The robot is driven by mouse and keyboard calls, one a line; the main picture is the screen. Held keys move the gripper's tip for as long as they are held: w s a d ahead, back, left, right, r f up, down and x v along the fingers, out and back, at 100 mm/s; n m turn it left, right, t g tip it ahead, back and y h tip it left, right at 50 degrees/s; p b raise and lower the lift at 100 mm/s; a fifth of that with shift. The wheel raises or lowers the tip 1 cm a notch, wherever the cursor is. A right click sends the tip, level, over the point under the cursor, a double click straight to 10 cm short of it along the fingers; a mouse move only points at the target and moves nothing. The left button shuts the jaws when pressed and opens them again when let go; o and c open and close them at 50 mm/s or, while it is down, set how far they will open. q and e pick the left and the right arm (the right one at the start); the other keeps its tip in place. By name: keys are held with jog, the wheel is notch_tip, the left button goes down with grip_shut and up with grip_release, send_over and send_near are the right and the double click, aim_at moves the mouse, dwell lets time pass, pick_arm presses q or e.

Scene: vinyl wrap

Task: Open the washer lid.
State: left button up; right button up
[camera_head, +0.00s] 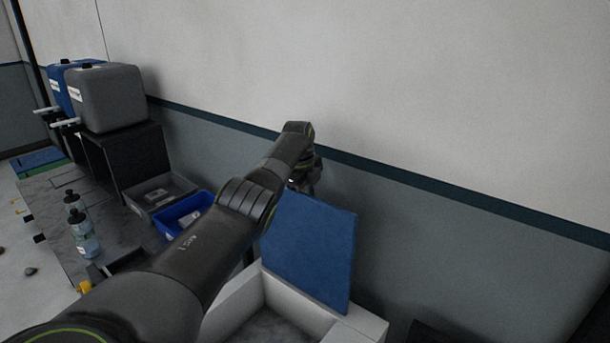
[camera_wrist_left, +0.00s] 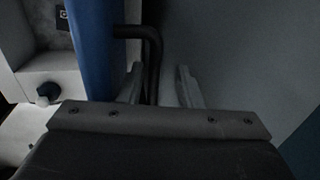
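The washer is a white open-topped box (camera_head: 240,302) at the bottom middle of the head view. Its blue lid (camera_head: 310,245) stands raised, steeply tilted, near the wall; the wrist view shows it edge-on (camera_wrist_left: 95,45). A dark bent handle (camera_wrist_left: 152,60) sticks out from the lid. My left gripper (camera_wrist_left: 160,88) has its fingers spread, with the handle between them, nearer the left finger; a gap shows on the right. In the head view this gripper is by the lid's upper left corner, mostly hidden by my arm. My right gripper is not in view.
The wall (camera_head: 440,240) is close behind the lid. Left of the washer, a counter (camera_head: 50,205) holds bottles (camera_head: 82,232), a blue bin (camera_head: 182,213), a grey tray (camera_head: 160,192) and a black stand with a grey container (camera_head: 107,98) on it. A blue container stands beside that.

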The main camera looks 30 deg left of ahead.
pick_arm(q)
jog(key=s+r+b, duration=0.3)
jog(key=r, duration=1.3)
jog(key=shift+r, duration=0.2)
jog(key=shift+f, duration=0.1)
